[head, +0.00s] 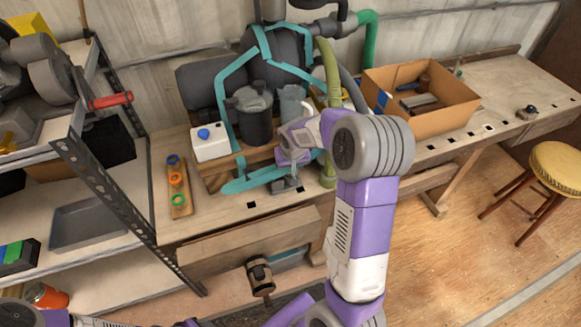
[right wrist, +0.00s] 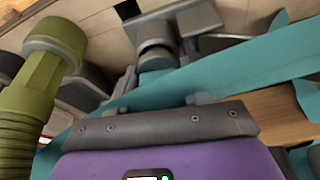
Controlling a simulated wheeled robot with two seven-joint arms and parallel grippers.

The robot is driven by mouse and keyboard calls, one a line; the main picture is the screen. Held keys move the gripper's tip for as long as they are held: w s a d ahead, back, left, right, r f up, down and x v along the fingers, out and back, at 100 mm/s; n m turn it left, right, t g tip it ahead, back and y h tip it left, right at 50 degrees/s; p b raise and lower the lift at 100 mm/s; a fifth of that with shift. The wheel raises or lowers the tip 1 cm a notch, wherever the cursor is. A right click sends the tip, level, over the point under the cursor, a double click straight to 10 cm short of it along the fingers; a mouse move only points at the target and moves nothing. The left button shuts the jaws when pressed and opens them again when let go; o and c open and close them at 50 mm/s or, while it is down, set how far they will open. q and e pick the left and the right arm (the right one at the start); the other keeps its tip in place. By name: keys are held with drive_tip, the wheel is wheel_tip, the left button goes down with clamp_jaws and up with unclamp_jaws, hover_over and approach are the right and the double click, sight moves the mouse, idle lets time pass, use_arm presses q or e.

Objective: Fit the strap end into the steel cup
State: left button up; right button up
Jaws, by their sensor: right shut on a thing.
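A teal strap (head: 246,181) runs along the front of the bench's wooden block. My right gripper (head: 289,162) is low over it and shut on it; in the right wrist view the gripper (right wrist: 144,108) has the wide teal band (right wrist: 215,78) crossing just beyond its fingers. The exact grip is partly hidden by the gripper body. A grey metal fitting (head: 286,185), which seems to be the steel cup, sits on the bench just below the gripper. In the wrist view its round part (right wrist: 156,57) lies beyond the strap. I cannot tell whether they touch. My left gripper is out of view.
Behind stand a dark canister (head: 252,115), a grey jug (head: 291,102) and an olive hose (head: 329,75), which is close by in the wrist view (right wrist: 38,75). A white container (head: 210,146) is left, a cardboard box (head: 432,118) right.

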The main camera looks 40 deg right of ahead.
drive_tip(key=shift+s+f+g, duration=0.15)
drive_tip(key=shift+s+f, duration=0.15)
drive_tip(key=shift+f, duration=0.2)
drive_tip(key=shift+s+f+g, duration=0.15)
drive_tip(key=shift+s+f, duration=0.1)
drive_tip(key=shift+f, duration=0.2)
drive_tip(key=o, duration=1.2)
drive_tip(key=shift+a, duration=0.15)
drive_tip(key=shift+r, duration=0.5)
drive_tip(key=p+v, duration=0.1)
drive_tip(key=v, duration=0.4)
drive_tip(key=p+v, duration=0.1)
drive_tip(key=v, duration=0.2)
drive_tip(key=shift+w+d+r+p, duration=0.2)
drive_tip(key=shift+w+d+p, duration=0.1)
drive_tip(key=shift+d, duration=0.1)
